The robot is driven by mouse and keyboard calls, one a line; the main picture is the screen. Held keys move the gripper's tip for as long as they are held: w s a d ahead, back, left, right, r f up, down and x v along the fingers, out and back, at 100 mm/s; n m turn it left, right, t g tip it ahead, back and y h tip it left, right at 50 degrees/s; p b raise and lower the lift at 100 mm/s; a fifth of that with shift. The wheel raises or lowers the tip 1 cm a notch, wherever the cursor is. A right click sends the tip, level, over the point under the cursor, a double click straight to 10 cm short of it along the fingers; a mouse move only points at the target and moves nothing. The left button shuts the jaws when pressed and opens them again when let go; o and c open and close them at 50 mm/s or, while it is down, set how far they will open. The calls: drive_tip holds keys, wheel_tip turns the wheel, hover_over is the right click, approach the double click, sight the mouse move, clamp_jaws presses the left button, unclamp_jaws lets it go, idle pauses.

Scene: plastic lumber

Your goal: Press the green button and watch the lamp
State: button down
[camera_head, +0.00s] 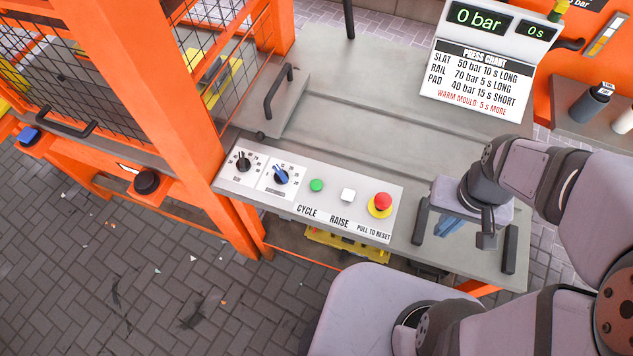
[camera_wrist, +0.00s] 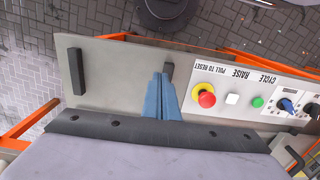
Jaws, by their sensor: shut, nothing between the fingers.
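The green button (camera_head: 316,186) sits on the white control panel (camera_head: 290,207) above the word CYCLE, between the blue-marked dial and a white button. It also shows in the wrist view (camera_wrist: 257,102), right of the white button. A yellow-green piece (camera_head: 558,11) stands at the top right of the display; I cannot tell whether it is the lamp or whether it is lit. My gripper (camera_head: 448,226) has blue fingers and hangs over the grey table, right of the panel and apart from the green button. In the wrist view its fingers (camera_wrist: 162,97) are together and empty.
A red stop button (camera_head: 381,202) on a yellow base and a white button (camera_head: 348,195) lie between my gripper and the green button. Two dials (camera_head: 281,176) are at the left. Black handles (camera_head: 509,249) rise from the table's right end. The display (camera_head: 480,60) reads 0 bar, 0 s.

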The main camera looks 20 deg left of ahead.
drive_tip(key=s+a+f+n+b, duration=0.1)
drive_tip(key=s+a+f+n, duration=0.2)
drive_tip(key=a, duration=0.4)
drive_tip(key=s+a+f+n+b, duration=0.1)
drive_tip(key=s+a+n, duration=0.2)
drive_tip(key=a+n, duration=0.25)
wheel_tip(320, 180, up, 6)
drive_tip(key=n+t+y+b, duration=0.15)
drive_tip(key=n+t, duration=0.75)
drive_tip(key=n, duration=1)
hover_over(315, 189)
drive_tip(key=shift+n+h, duration=0.25)
wheel_tip(315, 189, down, 9)
drive_tip(key=b, duration=0.8)
drive_tip(key=shift+r, duration=0.1)
